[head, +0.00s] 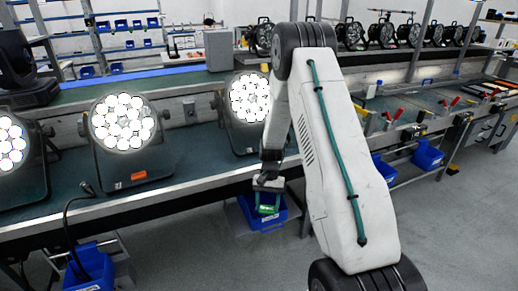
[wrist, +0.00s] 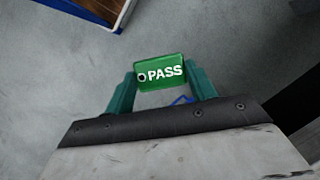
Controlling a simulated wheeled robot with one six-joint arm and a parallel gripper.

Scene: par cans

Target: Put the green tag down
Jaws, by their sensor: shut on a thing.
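The green tag (wrist: 163,73) reads "PASS" in white and has a hole at its left end. My gripper (wrist: 162,80) is shut on it, with one teal finger at each end of the tag. In the head view the tag (head: 268,209) shows small and green at the tip of my gripper (head: 268,196). There the gripper hangs in front of the bench edge, with a blue bin behind and below it. In the wrist view, grey floor lies beneath the tag.
Three lit par cans stand on the green bench (head: 195,165): one at the left edge, a middle one (head: 125,125) with an orange label, and one (head: 250,97) partly behind my arm. Blue bins (head: 262,215) hang below the bench edge. Tools lie on the right bench. Grey floor is open at right.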

